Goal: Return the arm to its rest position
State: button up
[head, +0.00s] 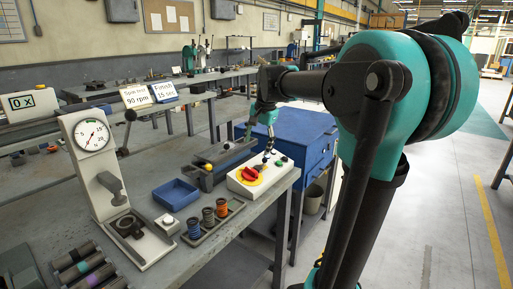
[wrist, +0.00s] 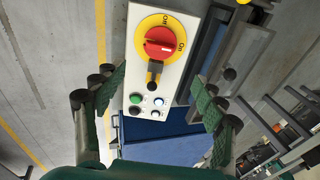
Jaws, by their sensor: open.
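My gripper (head: 267,140) hangs above the white control box (head: 278,166) on the workbench in the head view. In the wrist view my gripper (wrist: 157,95) is open, its green-padded fingers spread wide on either side of the box, with nothing held between them. The box (wrist: 136,72) has a red rotary knob (wrist: 160,42) on a yellow disc and several small buttons below it. Whether a finger touches the box cannot be told. My arm reaches forward from the right of the head view.
A press with a round dial (head: 92,135), a blue tray (head: 175,195) and a rack of coloured springs (head: 208,216) stand on the bench (head: 230,240). A blue cabinet (head: 300,130) is behind the box. The floor at the right is open.

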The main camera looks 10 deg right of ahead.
jog(key=s+d+f+n, duration=0.2)
jog(key=s+f+n, duration=0.2)
jog(key=s+f, duration=0.8)
jog(key=s+d+f+n+t+h, duration=0.1)
jog(key=s+f+n, duration=0.4)
jog(key=s+f, duration=0.7)
notch_tip(320, 180, down, 2)
jog(key=shift+s+d, duration=0.15)
jog(key=shift+d, duration=0.75)
